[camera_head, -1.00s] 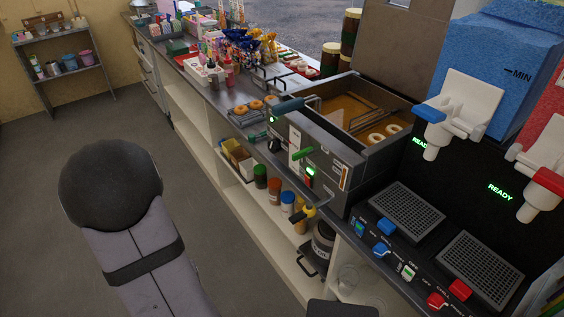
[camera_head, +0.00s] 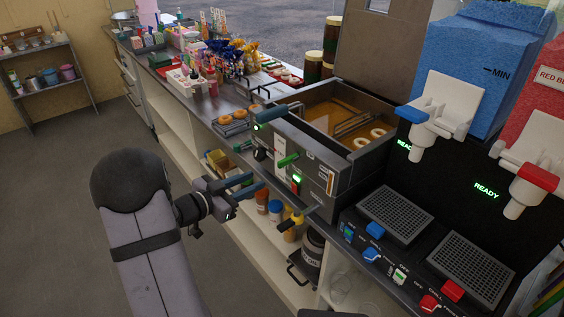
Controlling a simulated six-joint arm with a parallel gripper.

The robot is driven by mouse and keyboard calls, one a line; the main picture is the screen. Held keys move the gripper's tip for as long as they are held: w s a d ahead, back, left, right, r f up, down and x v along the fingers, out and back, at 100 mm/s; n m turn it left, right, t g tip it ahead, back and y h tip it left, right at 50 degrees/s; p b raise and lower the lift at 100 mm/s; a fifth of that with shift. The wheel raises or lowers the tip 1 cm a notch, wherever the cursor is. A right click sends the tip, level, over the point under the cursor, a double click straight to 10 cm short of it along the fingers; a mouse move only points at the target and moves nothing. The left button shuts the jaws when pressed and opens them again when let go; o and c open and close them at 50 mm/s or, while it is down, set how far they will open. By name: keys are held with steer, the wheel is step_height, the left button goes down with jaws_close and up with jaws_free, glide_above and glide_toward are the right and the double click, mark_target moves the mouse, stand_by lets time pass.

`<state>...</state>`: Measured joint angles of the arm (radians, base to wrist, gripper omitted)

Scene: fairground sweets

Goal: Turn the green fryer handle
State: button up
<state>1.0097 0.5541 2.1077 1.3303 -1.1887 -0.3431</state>
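The fryer (camera_head: 313,150) stands on the counter right of centre, with control panels on its front. Its green handle (camera_head: 288,160) sticks out from the front panel, above a lit green switch (camera_head: 297,180). My gripper (camera_head: 257,184) is in front of the fryer, to the left of and lower in the picture than the green handle. Its two dark bluish fingers point toward the fryer with a gap between them. It looks open and empty, apart from the handle.
A yellow-and-black handle (camera_head: 294,216) sticks out low on the fryer's front. A black knob (camera_head: 260,154) sits on its left side. Bottles (camera_head: 275,209) stand on the shelf below. A drink dispenser with a drip tray (camera_head: 395,215) is at right. The floor at left is clear.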

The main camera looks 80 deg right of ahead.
mark_target(278, 164)
steer(key=s+r+g, duration=0.1)
steer(key=r, duration=0.1)
steer(key=s+a+r+g, duration=0.1)
steer(key=r, duration=0.1)
steer(key=s+a+r+g, duration=0.1)
steer(key=r, duration=0.1)
steer(key=shift+s+a+m+g, duration=0.15)
steer(key=shift+s+m+g, duration=0.15)
steer(key=shift+g, duration=0.1)
steer(key=shift+p+x, duration=1)
steer(key=shift+x, duration=2.7)
steer(key=shift+f, duration=0.1)
steer(key=shift+c, duration=0.4)
steer(key=shift+w, duration=0.1)
jaws_close()
